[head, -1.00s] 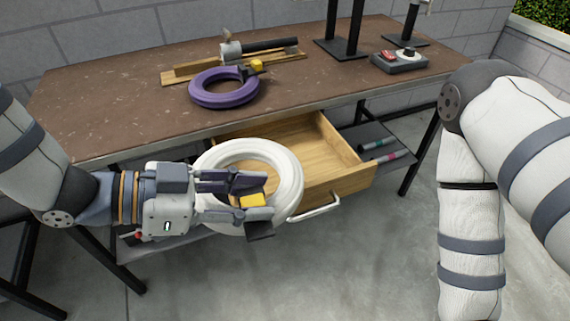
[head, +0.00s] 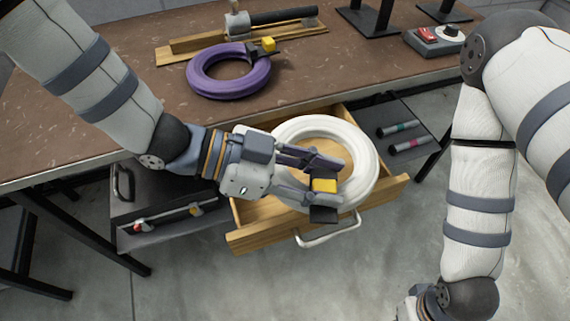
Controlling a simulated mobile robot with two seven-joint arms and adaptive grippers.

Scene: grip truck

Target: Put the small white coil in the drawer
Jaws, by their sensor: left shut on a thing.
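The small white coil (head: 361,160) is a thick white ring with a yellow block (head: 325,186) at its near side. My left gripper (head: 327,189) is shut on the coil, with its fingers on either side of the yellow block. The wooden drawer (head: 268,238) is pulled out from under the table, with a metal handle (head: 330,232) on its front. In the head view the coil overlaps the drawer opening; I cannot tell how high above the drawer floor it is. My right arm hangs at the right, and its fingers are out of view.
A purple coil (head: 207,83) with a yellow block lies on the brown table (head: 130,120). A wooden jig (head: 180,51) and a control box (head: 433,42) are behind. Grey floor is clear in front.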

